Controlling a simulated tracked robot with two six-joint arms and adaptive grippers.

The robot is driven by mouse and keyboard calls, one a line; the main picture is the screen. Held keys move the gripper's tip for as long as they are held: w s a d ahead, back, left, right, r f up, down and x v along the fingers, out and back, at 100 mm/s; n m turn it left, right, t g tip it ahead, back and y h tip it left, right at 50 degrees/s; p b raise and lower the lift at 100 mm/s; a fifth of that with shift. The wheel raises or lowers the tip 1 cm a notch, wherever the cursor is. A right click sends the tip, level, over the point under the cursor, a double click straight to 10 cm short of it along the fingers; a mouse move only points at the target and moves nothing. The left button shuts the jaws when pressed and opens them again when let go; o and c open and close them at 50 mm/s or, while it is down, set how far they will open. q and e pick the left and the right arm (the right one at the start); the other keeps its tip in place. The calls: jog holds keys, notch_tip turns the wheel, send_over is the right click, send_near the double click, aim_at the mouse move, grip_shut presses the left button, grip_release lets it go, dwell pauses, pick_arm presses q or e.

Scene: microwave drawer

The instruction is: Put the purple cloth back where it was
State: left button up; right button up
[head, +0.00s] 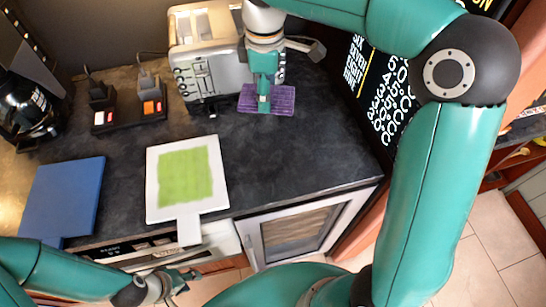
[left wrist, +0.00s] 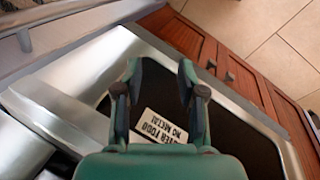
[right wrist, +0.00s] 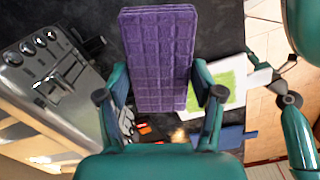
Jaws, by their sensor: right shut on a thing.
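The purple cloth (head: 283,99) is a folded, quilted rectangle at the back of the dark counter, just right of the toaster. My right gripper (head: 263,101) reaches down onto it from above and is shut on it. In the right wrist view the cloth (right wrist: 160,55) extends out from between the fingers (right wrist: 160,95). I cannot tell whether it touches the counter. My left gripper (head: 178,282) is low, in front of the counter. In the left wrist view its fingers (left wrist: 162,92) are apart and empty, above a dark panel with a white label (left wrist: 160,128).
A silver toaster (head: 210,62) stands left of the cloth. A white board (head: 154,205) with a green cloth (head: 185,176) and a blue board (head: 62,196) lie at the front. A coffee maker (head: 28,108) is far left; a black lettered board (head: 378,88) is right. Counter right of centre is clear.

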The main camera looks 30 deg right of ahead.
aim_at(277, 154)
jog(key=s+r+n, duration=0.3)
jog(key=r, duration=0.1)
jog(key=shift+s+d+n+b, duration=0.1)
jog(key=shift+d+n+b, duration=0.2)
jog(key=shift+n+b, duration=0.1)
jog(key=shift+s+f, duration=0.15)
jog(key=shift+s, duration=0.05)
notch_tip(277, 154, down, 19)
jog(key=shift+f, duration=0.15)
jog(key=shift+f, duration=0.1)
jog(key=o, duration=1.3)
jog(key=shift+o, duration=0.2)
